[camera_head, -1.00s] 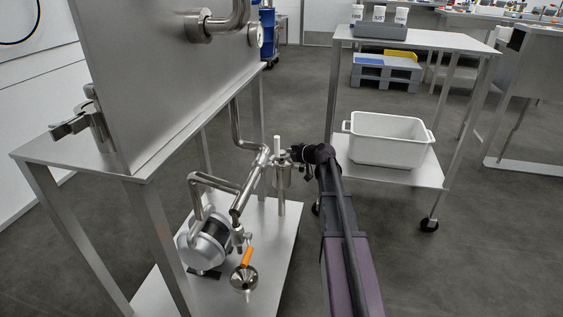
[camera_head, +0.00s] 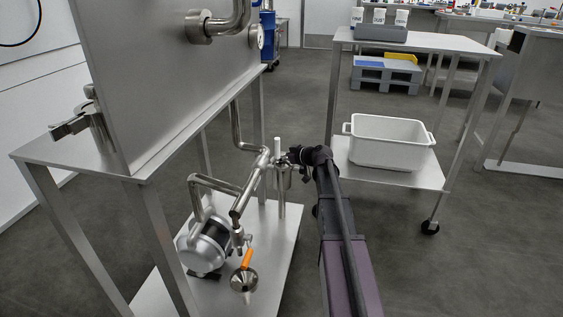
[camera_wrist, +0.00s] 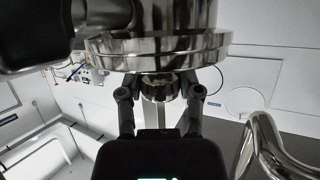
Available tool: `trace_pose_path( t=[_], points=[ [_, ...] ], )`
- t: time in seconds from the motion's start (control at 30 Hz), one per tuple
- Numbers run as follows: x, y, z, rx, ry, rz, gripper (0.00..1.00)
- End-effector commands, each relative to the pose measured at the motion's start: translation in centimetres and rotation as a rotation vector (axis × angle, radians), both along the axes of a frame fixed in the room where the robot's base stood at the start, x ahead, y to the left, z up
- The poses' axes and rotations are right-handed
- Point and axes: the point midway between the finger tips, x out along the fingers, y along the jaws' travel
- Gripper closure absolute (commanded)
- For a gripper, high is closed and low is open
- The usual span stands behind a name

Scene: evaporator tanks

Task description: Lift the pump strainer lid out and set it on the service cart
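The pump strainer (camera_head: 283,172) is a small upright steel body on the pipework beside the pump. In the wrist view its wide polished flange and lid (camera_wrist: 160,52) fill the top middle, with a smaller round steel knob (camera_wrist: 161,88) below them in the picture. My gripper (camera_wrist: 160,86) has one finger on each side of this knob, close to it; whether they press on it I cannot tell. In the head view my gripper (camera_head: 289,160) is at the strainer's top, partly hidden by my wrist. The service cart (camera_head: 436,42) stands at the back right, its top shelf partly bare.
A tray with white containers (camera_head: 378,33) takes the cart top's left part; a white tub (camera_head: 390,142) sits on its lower shelf. Pipes (camera_head: 236,200), the pump (camera_head: 205,245) and a steel table (camera_head: 95,160) crowd the strainer's left.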

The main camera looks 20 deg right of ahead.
Motion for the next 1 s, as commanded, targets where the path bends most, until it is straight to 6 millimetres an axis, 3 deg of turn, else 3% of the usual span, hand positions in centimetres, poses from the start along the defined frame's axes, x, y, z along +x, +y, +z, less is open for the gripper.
trace_pose_path(
  t=[0.57,1.0],
  points=[
    [0.0,-0.1,0.6,0.0,0.0,0.0,1.0],
    [0.0,-0.1,4.0,0.0,0.0,-0.001,1.0]
  ],
)
